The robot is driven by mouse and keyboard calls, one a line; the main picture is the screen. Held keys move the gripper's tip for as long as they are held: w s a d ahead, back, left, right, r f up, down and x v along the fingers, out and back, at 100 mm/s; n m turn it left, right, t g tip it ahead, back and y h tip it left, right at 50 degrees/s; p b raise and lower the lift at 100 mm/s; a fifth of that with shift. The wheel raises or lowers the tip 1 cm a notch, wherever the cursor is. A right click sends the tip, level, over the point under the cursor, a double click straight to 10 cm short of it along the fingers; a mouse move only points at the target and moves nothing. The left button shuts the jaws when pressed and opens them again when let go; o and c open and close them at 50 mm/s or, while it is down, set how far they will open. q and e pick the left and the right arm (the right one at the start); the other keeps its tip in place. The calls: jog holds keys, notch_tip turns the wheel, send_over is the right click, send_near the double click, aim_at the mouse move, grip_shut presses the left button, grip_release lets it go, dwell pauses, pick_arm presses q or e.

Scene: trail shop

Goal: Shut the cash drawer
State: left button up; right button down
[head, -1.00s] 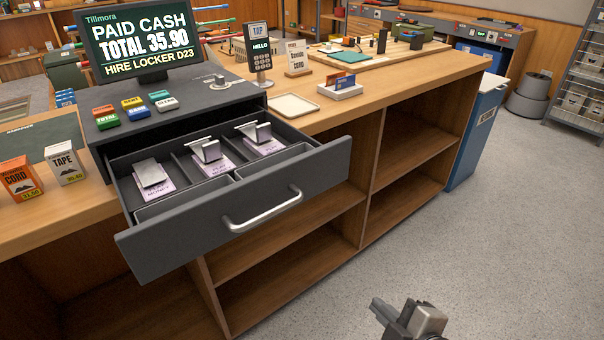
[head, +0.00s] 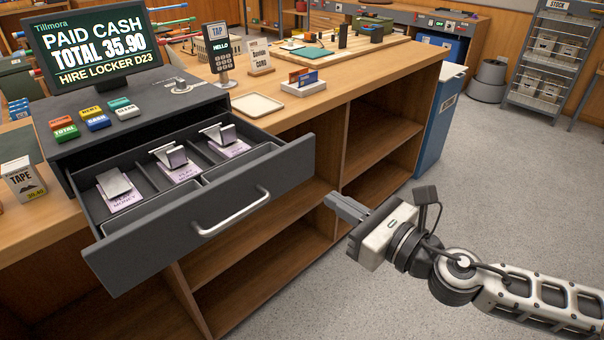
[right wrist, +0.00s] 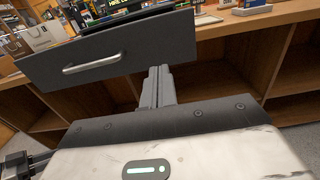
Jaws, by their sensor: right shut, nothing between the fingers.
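The dark grey cash drawer (head: 215,218) stands open under the till (head: 160,112), pulled out past the counter's front edge. Its front has a silver bar handle (head: 232,213). Inside are purple notes under metal clips (head: 165,155). My right gripper (head: 340,205) is shut and empty, to the right of the drawer front and apart from it. In the right wrist view, the gripper (right wrist: 158,75) points forward, below and to the right of the drawer handle (right wrist: 92,64). My left gripper is not in view.
The till screen (head: 88,48) shows a cash total. The wooden counter (head: 290,110) has open shelves below. A card reader (head: 222,55) and a shallow tray (head: 258,104) stand right of the till. A blue bin (head: 440,115) is at the counter's end.

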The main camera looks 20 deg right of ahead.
aim_at(290, 172)
jog(key=p+x, duration=0.2)
jog(key=x, duration=0.6)
jog(key=shift+p, duration=0.35)
jog(key=shift+w+a+f, duration=0.1)
jog(key=shift+w+a, duration=0.1)
jog(key=shift+w, duration=0.3)
